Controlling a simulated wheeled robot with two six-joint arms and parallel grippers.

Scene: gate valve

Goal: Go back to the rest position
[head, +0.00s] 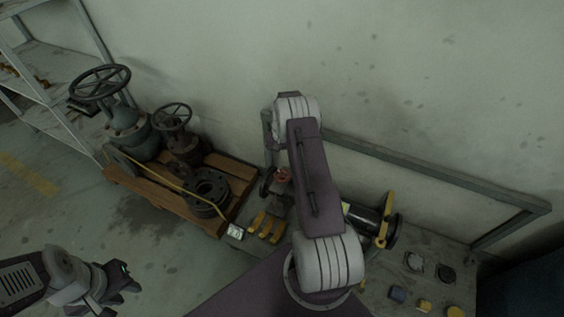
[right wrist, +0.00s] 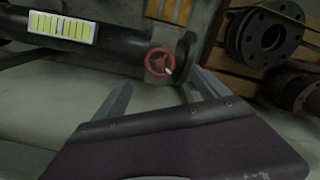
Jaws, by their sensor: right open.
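My right gripper (right wrist: 160,88) is open in the right wrist view, its two grey fingers spread with nothing between them. A small red handwheel (right wrist: 158,62) shows beyond the fingertips, on a dark pipe; it looks apart from the fingers. In the head view a bit of red (head: 283,175) shows just left of my right arm, probably the same wheel. My right arm stands over the bench and hides my right gripper in the head view. My left gripper (head: 122,282) is low at the left, over open floor, away from the bench. Its fingers are too dark to read.
A wooden pallet (head: 228,222) with large old valves (head: 128,125) and a flange (head: 206,190) stands left of the bench (head: 385,268). Yellow parts (head: 266,226) and a black cylinder (head: 366,217) lie on the bench. A metal frame (head: 430,177) runs along the wall. A shelf (head: 48,75) stands far left.

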